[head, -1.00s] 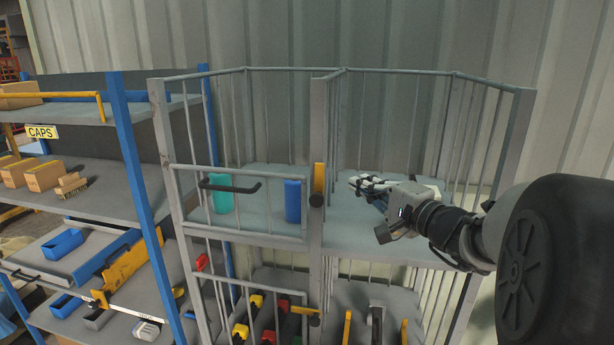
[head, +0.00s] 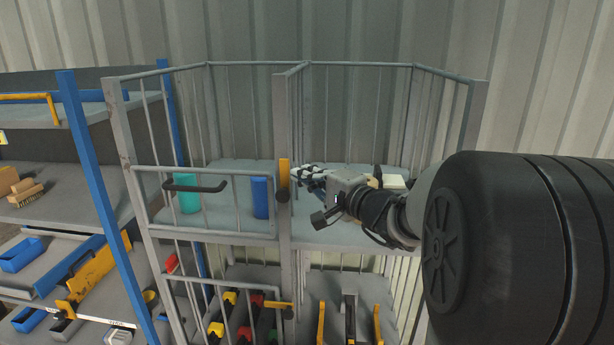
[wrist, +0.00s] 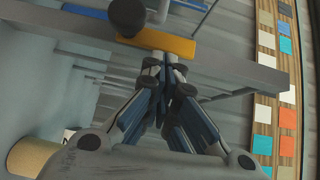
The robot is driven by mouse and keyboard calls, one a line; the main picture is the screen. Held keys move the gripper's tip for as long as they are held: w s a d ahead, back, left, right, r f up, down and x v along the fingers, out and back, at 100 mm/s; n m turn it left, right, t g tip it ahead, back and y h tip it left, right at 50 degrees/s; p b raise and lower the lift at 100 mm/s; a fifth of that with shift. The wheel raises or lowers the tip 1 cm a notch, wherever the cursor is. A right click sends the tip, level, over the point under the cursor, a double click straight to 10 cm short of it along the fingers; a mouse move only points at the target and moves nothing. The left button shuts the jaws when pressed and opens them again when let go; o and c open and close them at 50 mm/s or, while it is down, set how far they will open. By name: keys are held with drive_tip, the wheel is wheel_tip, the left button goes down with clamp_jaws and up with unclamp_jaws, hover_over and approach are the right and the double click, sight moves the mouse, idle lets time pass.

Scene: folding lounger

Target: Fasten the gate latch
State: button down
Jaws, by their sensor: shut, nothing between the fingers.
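The upper gate (head: 215,228), a grey barred frame with a black handle (head: 196,188), stands in line with the cage front at left. Its yellow latch bar (head: 283,173) stands upright on the middle post, with a dark knob (head: 282,196) at its lower end. The latch bar (wrist: 185,48) and knob (wrist: 127,17) also show in the wrist view. My gripper (head: 298,172) is just right of the latch, its fingers pointing left toward it. The fingers (wrist: 165,75) are shut and empty, close to the bar; whether they touch it I cannot tell.
Behind the gate stand a teal cylinder (head: 187,193) and a blue cylinder (head: 261,197). A lower gate has a horizontal yellow latch (head: 270,304). Shelves with bins and a blue post (head: 100,180) stand at left. A pale box (head: 392,182) is behind my wrist.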

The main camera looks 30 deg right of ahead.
sight(288, 165)
drive_tip(key=shift+w+a+r+n+g+h, duration=0.2)
drive_tip(key=shift+a+r+n+g+h, duration=0.15)
drive_tip(key=shift+r+n+g, duration=0.3)
idle(0.4)
drive_tip(key=shift+w+a+r+n+g+b, duration=0.25)
drive_tip(key=shift+w+a+n+g+b, duration=0.3)
drive_tip(key=shift+a+n+g+b, duration=0.25)
drive_tip(key=shift+w+a+r+b, duration=0.2)
drive_tip(key=shift+a+b, duration=0.15)
drive_tip(key=shift+b, duration=0.25)
drive_tip(key=shift+h, duration=0.35)
